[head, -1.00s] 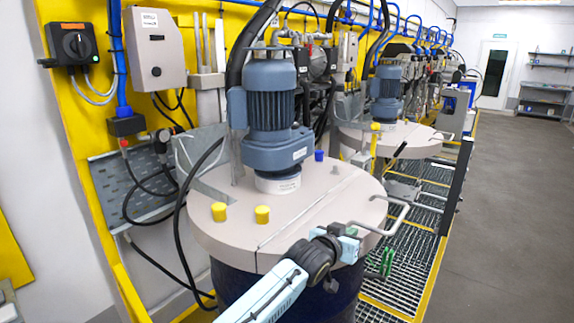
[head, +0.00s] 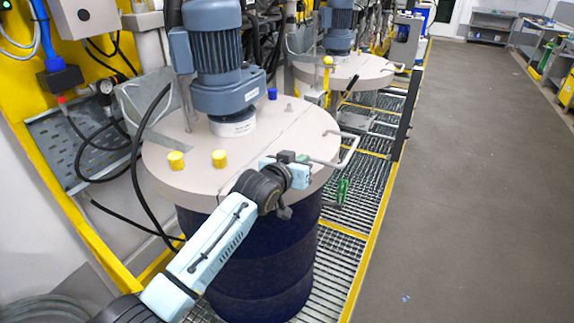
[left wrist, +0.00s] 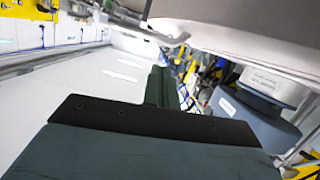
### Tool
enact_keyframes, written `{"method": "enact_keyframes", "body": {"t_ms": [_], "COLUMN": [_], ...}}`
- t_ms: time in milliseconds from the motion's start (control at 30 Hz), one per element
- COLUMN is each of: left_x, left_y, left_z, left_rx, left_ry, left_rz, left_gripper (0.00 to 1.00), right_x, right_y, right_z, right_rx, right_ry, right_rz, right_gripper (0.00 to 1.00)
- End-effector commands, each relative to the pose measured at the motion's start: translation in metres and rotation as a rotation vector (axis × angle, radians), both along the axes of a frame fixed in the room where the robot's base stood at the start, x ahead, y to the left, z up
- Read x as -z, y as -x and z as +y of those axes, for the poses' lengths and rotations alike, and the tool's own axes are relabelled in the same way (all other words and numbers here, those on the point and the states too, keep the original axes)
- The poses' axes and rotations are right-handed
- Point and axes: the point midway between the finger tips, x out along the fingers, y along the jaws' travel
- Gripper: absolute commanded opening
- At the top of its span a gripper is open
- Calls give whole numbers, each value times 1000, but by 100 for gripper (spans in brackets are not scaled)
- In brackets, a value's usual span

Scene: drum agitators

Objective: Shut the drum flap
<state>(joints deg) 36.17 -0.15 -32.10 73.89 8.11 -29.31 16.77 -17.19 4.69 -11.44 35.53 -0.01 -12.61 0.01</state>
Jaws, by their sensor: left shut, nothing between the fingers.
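The dark blue drum (head: 262,262) stands in front of me in the head view, under a round beige lid (head: 190,153). The drum flap (head: 297,122) is the lid section right of the seam. It looks level with the rest of the lid, but I cannot tell whether it is fully seated. A bent metal handle (head: 350,150) sticks out from its right edge. My left gripper (head: 290,160) is shut and empty at the lid's front rim, close to the handle; contact is unclear. In the left wrist view, dark gripper parts (left wrist: 150,118) fill the lower part, below a beige surface (left wrist: 245,30).
A blue-grey motor (head: 215,60) stands on the lid, with two yellow caps (head: 219,158) in front. A second drum lid (head: 350,72) is behind. Metal grating (head: 350,215) runs right of the drum; the grey floor (head: 460,190) beyond is open. A black cable hangs at left.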

Motion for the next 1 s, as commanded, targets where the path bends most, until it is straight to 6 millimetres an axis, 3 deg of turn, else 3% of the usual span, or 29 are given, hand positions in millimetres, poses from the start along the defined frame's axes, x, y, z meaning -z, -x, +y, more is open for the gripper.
{"method": "enact_keyframes", "body": {"t_ms": [400,667,767,867,1000], "left_x": [-13,-13,3,36,88], "left_y": [49,64,78,107,170], "left_z": [24,31,39,57,95], "left_rx": [-1,-2,-16,-43,-94], "left_ry": [-1,-3,-16,-45,-114], "left_rz": [-1,8,51,142,316], "left_gripper": [0,0,0,0,0], "right_x": [3,4,4,4,4], "right_y": [0,0,0,0,0], "right_z": [0,0,0,0,1], "right_rx": [0,0,0,0,0], "right_ry": [0,0,0,0,-1], "right_rz": [0,0,0,0,-1], "right_gripper": [36,36,36,36,36]}}
